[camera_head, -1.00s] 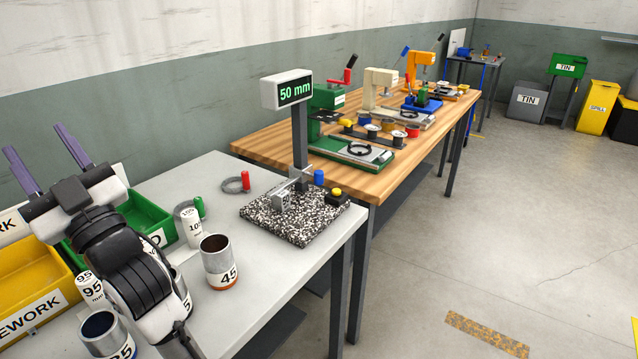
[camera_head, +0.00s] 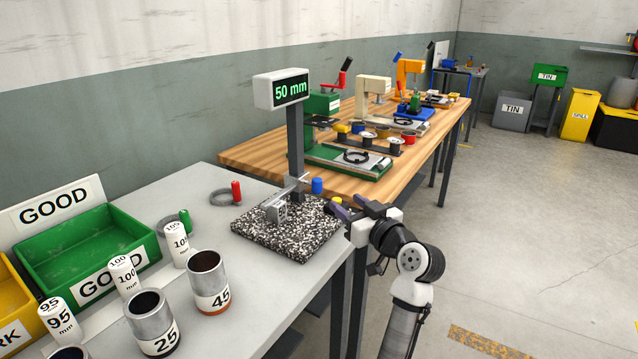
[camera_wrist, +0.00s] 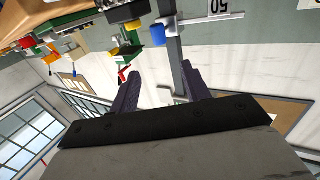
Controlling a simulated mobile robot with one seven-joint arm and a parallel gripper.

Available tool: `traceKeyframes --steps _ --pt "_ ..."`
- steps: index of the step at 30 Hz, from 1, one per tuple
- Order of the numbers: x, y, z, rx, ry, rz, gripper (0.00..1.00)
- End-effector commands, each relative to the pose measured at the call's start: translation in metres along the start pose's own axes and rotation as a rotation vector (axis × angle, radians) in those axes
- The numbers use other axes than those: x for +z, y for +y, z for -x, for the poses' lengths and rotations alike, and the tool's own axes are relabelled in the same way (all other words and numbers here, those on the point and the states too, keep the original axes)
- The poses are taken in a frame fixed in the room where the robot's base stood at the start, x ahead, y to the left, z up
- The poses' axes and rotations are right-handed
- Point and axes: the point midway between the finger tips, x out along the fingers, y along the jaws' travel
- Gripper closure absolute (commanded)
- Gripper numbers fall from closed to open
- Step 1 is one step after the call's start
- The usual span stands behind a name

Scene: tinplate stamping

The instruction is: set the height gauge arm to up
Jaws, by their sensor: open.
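The height gauge stands on a speckled granite plate (camera_head: 262,240), with a dark column (camera_head: 295,145) and a display (camera_head: 283,89) reading 50 mm. Its light metal arm (camera_head: 290,189) sits low on the column, with a grey block (camera_head: 277,210) just above or on the plate. A blue knob (camera_head: 317,186) is at the arm's right; in the wrist view the blue knob (camera_wrist: 158,35) shows beside the column (camera_wrist: 173,45). My gripper (camera_head: 346,207) is open and empty at the plate's right side, its fingers (camera_wrist: 160,78) apart, short of the knob.
A yellow button (camera_head: 336,200) is partly hidden by my fingers. A tin marked 45 (camera_head: 208,282), a tin marked 25 (camera_head: 153,325), white cylinders and a green GOOD bin (camera_head: 85,250) stand at left. A wooden bench (camera_head: 245,157) with presses stands behind.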

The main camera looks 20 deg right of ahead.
Motion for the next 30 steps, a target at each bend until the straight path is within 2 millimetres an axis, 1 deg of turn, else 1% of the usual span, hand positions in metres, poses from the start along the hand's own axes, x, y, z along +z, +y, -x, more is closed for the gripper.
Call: traceKeyframes --steps 3,9,15,18,21,24,30 --pt "-0.003 -0.001 -0.022 -0.003 0.000 0.000 0.53" --pt "-0.004 -0.002 -0.067 -0.003 -0.001 0.000 0.53" --pt "-0.003 -0.002 -0.103 -0.001 0.000 0.001 0.53" --pt "-0.003 -0.001 -0.115 0.000 0.001 0.001 0.53" --pt "-0.002 -0.001 -0.123 0.000 0.000 0.001 0.53" --pt "-0.001 -0.001 -0.126 0.001 0.000 0.001 0.53" --pt "-0.001 -0.001 -0.127 0.001 0.001 0.002 0.53"
